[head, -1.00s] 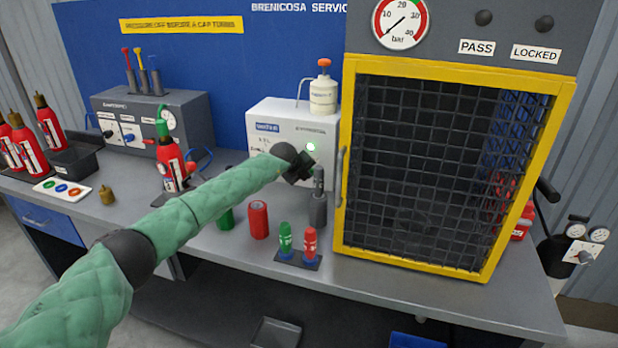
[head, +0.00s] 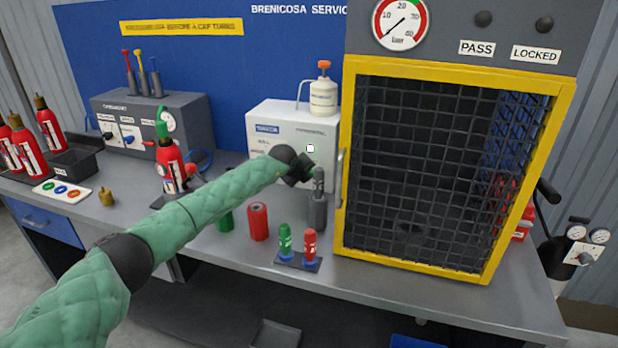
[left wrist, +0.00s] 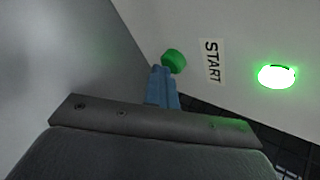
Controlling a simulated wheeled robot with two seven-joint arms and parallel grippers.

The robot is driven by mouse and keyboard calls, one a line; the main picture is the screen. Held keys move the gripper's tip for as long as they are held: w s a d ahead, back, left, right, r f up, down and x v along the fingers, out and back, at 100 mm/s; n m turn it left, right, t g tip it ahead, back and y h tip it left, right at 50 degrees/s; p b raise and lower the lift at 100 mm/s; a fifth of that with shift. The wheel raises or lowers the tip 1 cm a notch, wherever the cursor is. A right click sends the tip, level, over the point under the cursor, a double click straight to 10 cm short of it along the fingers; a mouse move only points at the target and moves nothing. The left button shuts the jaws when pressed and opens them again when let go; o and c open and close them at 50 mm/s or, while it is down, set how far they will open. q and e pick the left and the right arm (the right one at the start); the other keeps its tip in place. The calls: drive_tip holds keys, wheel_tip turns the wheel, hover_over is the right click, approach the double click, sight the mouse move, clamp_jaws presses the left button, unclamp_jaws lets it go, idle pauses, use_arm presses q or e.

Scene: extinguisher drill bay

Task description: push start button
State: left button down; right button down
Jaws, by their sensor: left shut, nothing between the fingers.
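The white machine (head: 268,118) stands on the bench left of the yellow-framed cage. In the left wrist view its face carries a green round button (left wrist: 174,61), a START label (left wrist: 211,61) and a bright green lamp (left wrist: 277,76). The lamp looks whitish in the head view (head: 310,148). My left gripper (left wrist: 160,76) is shut and empty, its blue fingertips right at the button's edge. I cannot tell whether they press it. In the head view the dark wrist end (head: 300,171) is in front of the machine and hides the button. My right gripper is not in view.
The mesh cage (head: 440,170) stands close on the right. A grey cylinder (head: 318,205) is just below my wrist. A red cylinder (head: 258,221) and small green and red bottles (head: 298,245) stand in front. A red extinguisher (head: 172,168) is behind my forearm.

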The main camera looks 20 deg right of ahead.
use_arm(q)
drive_tip(key=shift+s+a+r+p, duration=0.1)
drive_tip(key=shift+s+a+p, duration=0.25)
drive_tip(key=shift+p, duration=0.15)
drive_tip(key=shift+s+a+p, duration=0.5)
drive_tip(key=shift+s+p, duration=0.2)
drive_tip(key=shift+s, duration=0.2)
drive_tip(key=shift+s+a+p, duration=0.55)
drive_tip(key=shift+s+a, duration=0.35)
drive_tip(key=shift+s, duration=0.3)
